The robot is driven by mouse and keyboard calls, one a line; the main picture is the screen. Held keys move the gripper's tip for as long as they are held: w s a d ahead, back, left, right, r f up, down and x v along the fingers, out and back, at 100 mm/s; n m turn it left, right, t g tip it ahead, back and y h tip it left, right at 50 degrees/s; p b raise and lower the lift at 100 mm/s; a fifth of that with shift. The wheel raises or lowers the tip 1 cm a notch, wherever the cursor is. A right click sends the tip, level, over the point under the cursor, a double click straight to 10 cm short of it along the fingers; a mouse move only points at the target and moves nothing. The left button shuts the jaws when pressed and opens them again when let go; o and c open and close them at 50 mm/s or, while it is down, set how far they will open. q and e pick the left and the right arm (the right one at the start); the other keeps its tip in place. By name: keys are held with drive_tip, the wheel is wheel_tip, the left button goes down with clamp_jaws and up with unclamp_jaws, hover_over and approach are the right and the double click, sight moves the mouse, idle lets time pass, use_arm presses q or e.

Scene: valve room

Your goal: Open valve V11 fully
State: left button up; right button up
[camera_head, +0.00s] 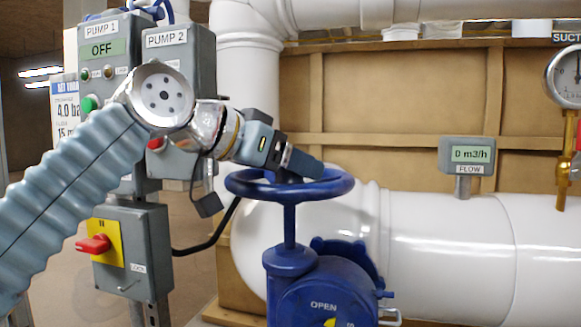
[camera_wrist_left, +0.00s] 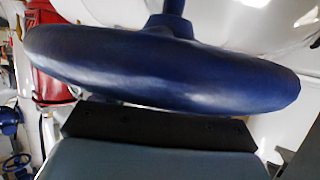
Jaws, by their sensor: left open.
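A blue valve handwheel (camera_head: 340,184) lies flat on an upright stem above a blue valve body (camera_head: 318,290). The body reads OPEN beside a partly cut-off yellow indicator. No V11 tag is readable. My left gripper (camera_head: 304,164) comes in from the left. In the left wrist view the blue rim (camera_wrist_left: 165,70) crosses just beyond a dark finger (camera_wrist_left: 155,128). I cannot tell whether the finger touches the rim. My right gripper is not in view.
Pump boxes (camera_head: 182,85) and a switch box with a red knob (camera_head: 130,250) stand at the left, close to my arm. A large white pipe (camera_head: 450,245) runs behind the valve. A flow meter reading 0 m3/h (camera_head: 467,155) and a gauge (camera_head: 566,78) are at the right.

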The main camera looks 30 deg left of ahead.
use_arm(q)
clamp_jaws()
idle(0.5)
drive_tip(key=shift+w, duration=0.1)
